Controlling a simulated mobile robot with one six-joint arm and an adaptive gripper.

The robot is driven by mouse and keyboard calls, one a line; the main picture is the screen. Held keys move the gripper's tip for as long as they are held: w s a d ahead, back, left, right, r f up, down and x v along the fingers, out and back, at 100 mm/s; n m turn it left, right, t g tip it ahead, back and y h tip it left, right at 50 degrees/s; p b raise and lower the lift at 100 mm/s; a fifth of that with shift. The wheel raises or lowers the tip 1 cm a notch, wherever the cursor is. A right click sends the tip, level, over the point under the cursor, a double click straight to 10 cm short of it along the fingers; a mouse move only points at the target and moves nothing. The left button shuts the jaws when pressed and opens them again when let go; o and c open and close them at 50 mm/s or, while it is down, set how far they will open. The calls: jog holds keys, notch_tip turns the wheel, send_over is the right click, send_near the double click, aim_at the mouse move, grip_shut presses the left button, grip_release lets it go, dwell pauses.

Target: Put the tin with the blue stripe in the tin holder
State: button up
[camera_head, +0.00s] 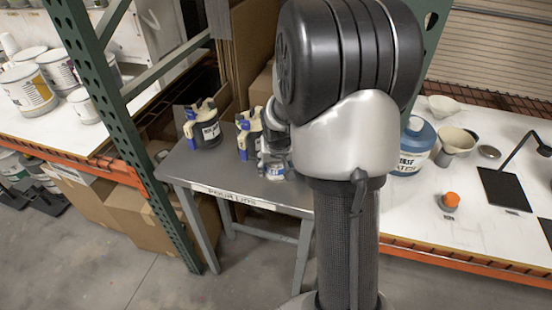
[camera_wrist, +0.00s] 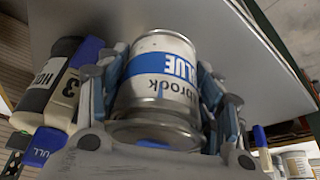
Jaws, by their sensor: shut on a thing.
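The tin with the blue stripe (camera_wrist: 163,85) is white with bare metal ends and BLUE printed on its stripe. It sits between the two fingers of my gripper (camera_wrist: 162,75) in the wrist view, and they are shut on it. In the head view the tin (camera_head: 274,173) is small and partly hidden under my gripper (camera_head: 273,155), at or just above the grey table (camera_head: 230,176). I cannot tell whether it touches the tabletop. I cannot make out the tin holder for certain in either view.
A green rack post (camera_head: 124,130) rises at left. The right bench (camera_head: 420,215) holds a blue bottle (camera_head: 415,147) and a black plate (camera_head: 505,188).

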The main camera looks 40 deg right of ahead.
aim_at(276, 184)
jog(key=shift+f+b, duration=0.75)
jog(key=shift+f, duration=1.45)
jog(key=shift+f, duration=0.15)
jog(key=o, duration=1)
